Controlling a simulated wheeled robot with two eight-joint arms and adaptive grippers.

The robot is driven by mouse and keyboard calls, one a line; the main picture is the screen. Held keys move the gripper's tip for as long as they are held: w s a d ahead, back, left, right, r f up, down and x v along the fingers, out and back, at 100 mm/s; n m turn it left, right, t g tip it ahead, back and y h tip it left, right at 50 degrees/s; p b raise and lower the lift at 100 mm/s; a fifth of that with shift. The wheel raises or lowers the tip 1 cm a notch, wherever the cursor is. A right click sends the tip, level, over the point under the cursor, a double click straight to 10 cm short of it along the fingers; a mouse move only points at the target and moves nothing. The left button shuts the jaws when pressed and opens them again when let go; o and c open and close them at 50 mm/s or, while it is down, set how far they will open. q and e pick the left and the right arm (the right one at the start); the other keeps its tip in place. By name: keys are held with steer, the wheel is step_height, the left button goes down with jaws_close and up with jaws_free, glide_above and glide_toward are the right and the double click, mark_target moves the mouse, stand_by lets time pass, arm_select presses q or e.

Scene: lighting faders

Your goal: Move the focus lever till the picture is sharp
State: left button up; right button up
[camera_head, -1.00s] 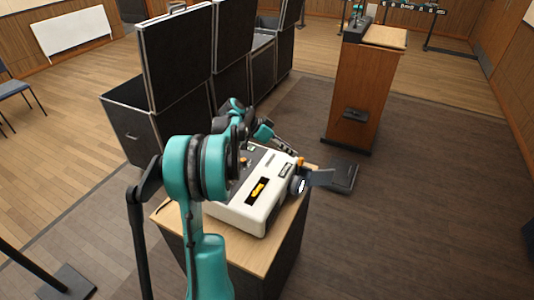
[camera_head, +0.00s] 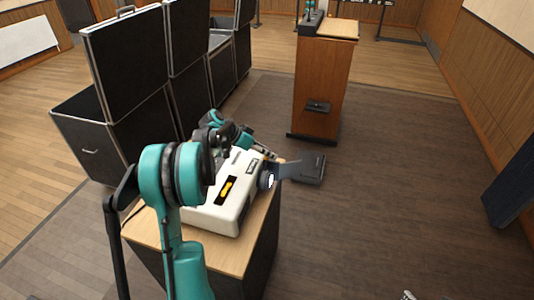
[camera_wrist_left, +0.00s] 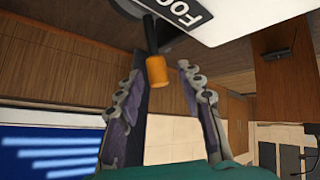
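The white projector (camera_head: 212,216) sits on a small wooden-topped stand, its lens (camera_head: 266,180) facing right. The focus lever is a dark rod with an orange tip (camera_wrist_left: 157,70), beside a label reading "FO…" in the left wrist view. My left gripper (camera_wrist_left: 162,74) is open, with the orange tip between its fingertips and a gap visible on the right. In the head view the left gripper (camera_head: 266,152) is behind the projector's far side, and the lever is mostly hidden. A blue picture (camera_wrist_left: 50,148) with soft-edged pale stripes shows in the left wrist view. My right gripper is not seen.
The stand's wooden top (camera_head: 225,255) is bare in front of the projector. Black flight cases (camera_head: 115,120) stand behind at left. The floor at right is largely clear.

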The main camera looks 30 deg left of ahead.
arm_select(q)
jaws_close()
steer(key=shift+s+d+r+m+t, duration=0.1)
steer(key=shift+s+d+m+t, duration=0.05)
steer(key=shift+s+t, duration=0.3)
steer(key=shift+s+d+r+m+t, duration=0.1)
steer(key=shift+s+m+t, duration=0.05)
steer(key=shift+s+t, duration=0.3)
steer(key=shift+o, duration=0.9)
jaws_free()
steer(key=v, duration=1.2)
steer(key=shift+w+r, duration=0.1)
